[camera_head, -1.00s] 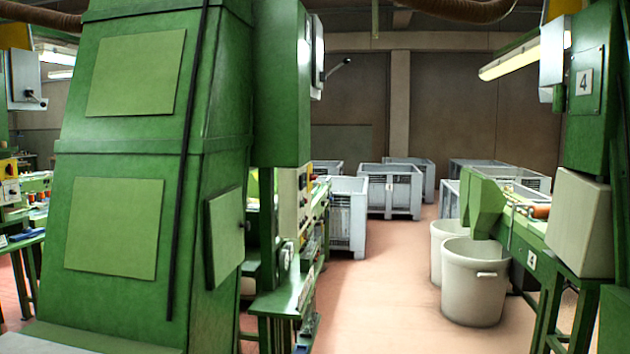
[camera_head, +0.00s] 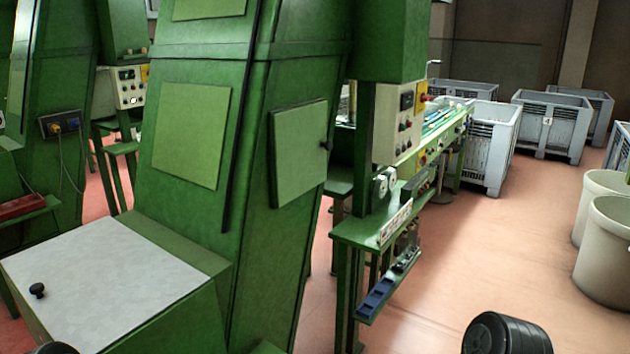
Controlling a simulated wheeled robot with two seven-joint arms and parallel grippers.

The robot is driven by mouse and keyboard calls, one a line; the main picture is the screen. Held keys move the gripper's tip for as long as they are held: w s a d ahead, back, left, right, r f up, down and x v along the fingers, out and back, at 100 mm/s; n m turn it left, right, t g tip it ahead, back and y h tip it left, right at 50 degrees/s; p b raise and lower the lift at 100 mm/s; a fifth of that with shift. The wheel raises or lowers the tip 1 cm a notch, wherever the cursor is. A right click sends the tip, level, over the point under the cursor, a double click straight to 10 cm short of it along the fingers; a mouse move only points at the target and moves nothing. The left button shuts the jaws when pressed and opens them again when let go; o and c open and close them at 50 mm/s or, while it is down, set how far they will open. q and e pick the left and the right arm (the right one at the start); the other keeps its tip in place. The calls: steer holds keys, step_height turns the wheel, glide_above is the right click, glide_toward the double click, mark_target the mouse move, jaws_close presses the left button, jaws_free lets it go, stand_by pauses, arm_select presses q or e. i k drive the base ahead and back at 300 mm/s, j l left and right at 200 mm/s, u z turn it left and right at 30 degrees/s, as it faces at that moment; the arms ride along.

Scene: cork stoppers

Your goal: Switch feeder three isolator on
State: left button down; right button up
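No isolator marked three can be made out in the head view. A tall green feeder housing (camera_head: 190,215) with a closed side door (camera_head: 299,150) stands in front of me. Beside it, a cream control panel (camera_head: 388,150) carries dark knobs, with a yellow plate and red switch (camera_head: 421,99) on its right edge. The upper part of the green cabinet (camera_head: 390,40) above the panel is cut off by the top edge. Neither gripper is in view; black rounded parts, seemingly of my arms, show at the bottom edge.
A low box with a grey lid (camera_head: 110,282) and black knob juts out at the left front. A green bench (camera_head: 372,232) stands right of the housing. Grey crates (camera_head: 490,150) and pale bins (camera_head: 610,245) stand farther right. Open reddish floor (camera_head: 480,260) lies between.

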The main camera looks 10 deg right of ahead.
mark_target(424, 97)
steer(key=i+l+u, duration=0.15)
steer(key=l, duration=0.3)
steer(key=i+l+u, duration=0.15)
steer(key=i+l, duration=0.15)
steer(key=l, duration=0.15)
steer(key=i+l+u, duration=0.15)
steer(key=l, duration=0.35)
steer(key=i+l+u, duration=0.15)
steer(key=l, duration=0.35)
steer(key=i+l+u, duration=0.2)
steer(key=l, duration=0.35)
steer(key=l+u, duration=0.15)
steer(key=l, duration=0.4)
steer(key=i+l+u, duration=0.15)
steer(key=l, duration=0.4)
steer(key=k+l+u, duration=0.1)
steer(key=l, duration=0.65)
steer(key=k+l+u, duration=0.15)
steer(key=l, duration=0.2)
steer(key=k+l+u, duration=0.1)
steer(key=l, duration=0.25)
steer(key=k+l, duration=0.1)
steer(key=l, duration=0.2)
steer(key=u, duration=0.05)
